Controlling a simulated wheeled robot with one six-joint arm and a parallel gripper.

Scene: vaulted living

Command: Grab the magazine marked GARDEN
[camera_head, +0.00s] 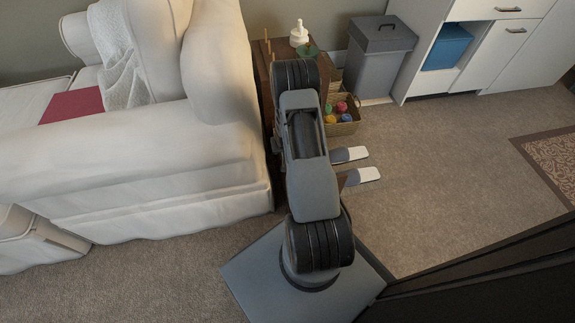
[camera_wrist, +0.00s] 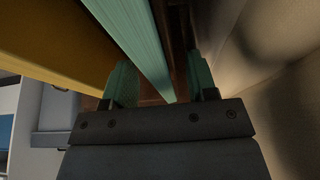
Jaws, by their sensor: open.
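In the wrist view, a thin teal-green slab (camera_wrist: 142,45), which looks like a magazine seen edge-on, runs between the two fingers of my gripper (camera_wrist: 160,66). The gripper is open, with a visible gap on either side of the slab. A broad yellow slab (camera_wrist: 60,42), perhaps another magazine, lies to the left, outside the left finger. No lettering shows, so I cannot tell which one is marked GARDEN. In the head view, my arm reaches over the small wooden side table (camera_head: 260,62) and hides the gripper and the magazines.
A white sofa (camera_head: 120,150) stands close on the left of my arm. A white bottle (camera_head: 299,33) and a plant (camera_head: 308,51) are by the table. A yarn basket (camera_head: 345,128), slippers (camera_head: 362,176) and a grey bin (camera_head: 379,70) stand right.

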